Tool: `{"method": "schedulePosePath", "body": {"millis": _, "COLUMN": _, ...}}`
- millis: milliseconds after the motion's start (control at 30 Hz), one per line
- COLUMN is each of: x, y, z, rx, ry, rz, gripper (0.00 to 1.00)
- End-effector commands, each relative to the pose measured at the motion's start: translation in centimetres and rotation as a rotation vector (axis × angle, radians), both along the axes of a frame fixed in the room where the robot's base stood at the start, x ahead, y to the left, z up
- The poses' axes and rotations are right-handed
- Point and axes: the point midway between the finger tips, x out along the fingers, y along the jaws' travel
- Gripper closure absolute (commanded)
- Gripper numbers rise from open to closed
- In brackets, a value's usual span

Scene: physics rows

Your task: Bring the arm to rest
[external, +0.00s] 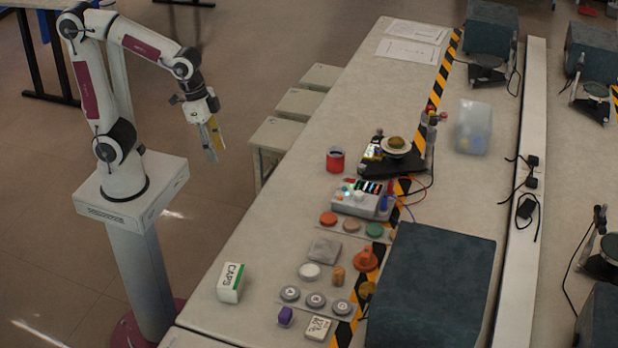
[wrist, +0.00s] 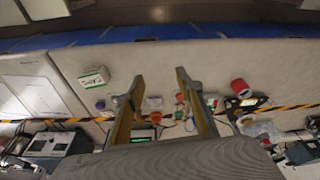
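My gripper (external: 212,142) hangs at the end of my raised arm, pointing down, to the left of the table and apart from everything on it. In the wrist view my gripper (wrist: 158,85) shows two yellowish fingers spread apart with nothing held between them. The table (external: 235,235) lies to the right of my arm, and its objects show far off beyond the fingertips in the wrist view.
On the table are a white CAPS box (external: 232,282), a red cup (external: 335,160), a device with a dish (external: 396,146), a control box (external: 360,203), a clear bin (external: 473,127) and a large dark block (external: 432,280). Stools (external: 275,137) stand along its left edge. The space around my gripper is clear.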

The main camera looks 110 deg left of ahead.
Motion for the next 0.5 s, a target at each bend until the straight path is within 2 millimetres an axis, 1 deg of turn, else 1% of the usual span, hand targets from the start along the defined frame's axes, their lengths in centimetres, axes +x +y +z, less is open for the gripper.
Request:
{"method": "schedulePosePath", "body": {"millis": 33, "x": -0.9, "y": -0.4, "z": 0.3, "rx": 0.002, "ry": -0.010, "rz": -0.008, "gripper": 0.64}}
{"method": "schedulePosePath", "body": {"millis": 200, "x": -3.4, "y": -1.5, "z": 0.7, "rx": 0.009, "ry": -0.034, "rz": -0.031, "gripper": 0.64}}
{"method": "schedulePosePath", "body": {"millis": 500, "x": -7.3, "y": -3.2, "z": 1.2, "rx": 0.021, "ry": -0.097, "rz": -0.078, "gripper": 0.64}}
